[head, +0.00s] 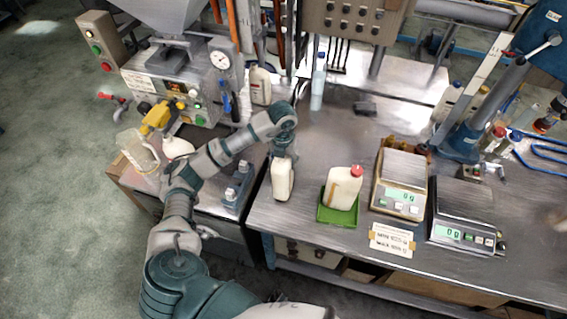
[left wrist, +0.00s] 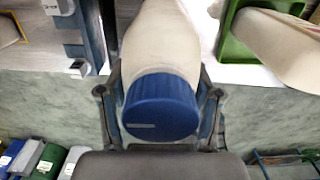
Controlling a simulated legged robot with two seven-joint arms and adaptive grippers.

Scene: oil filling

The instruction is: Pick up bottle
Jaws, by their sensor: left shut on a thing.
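A white bottle (head: 281,182) stands near the front-left edge of the metal workbench in the head view. My left gripper (head: 284,156) comes down on its top from above and hides its cap there. In the left wrist view the bottle (left wrist: 158,45) shows a blue cap (left wrist: 160,106). My left gripper (left wrist: 160,92) has one finger on each side of the cap and neck and is shut on the bottle. Whether the base touches the bench is hard to tell. My right gripper is not in view.
Just right, a white bottle with a red cap (head: 342,189) sits on a green tray (head: 325,214). Two scales (head: 401,182) (head: 463,237) and a label card (head: 392,240) are further right. A spray bottle (head: 318,85) stands behind. A machine (head: 175,75) is at back left.

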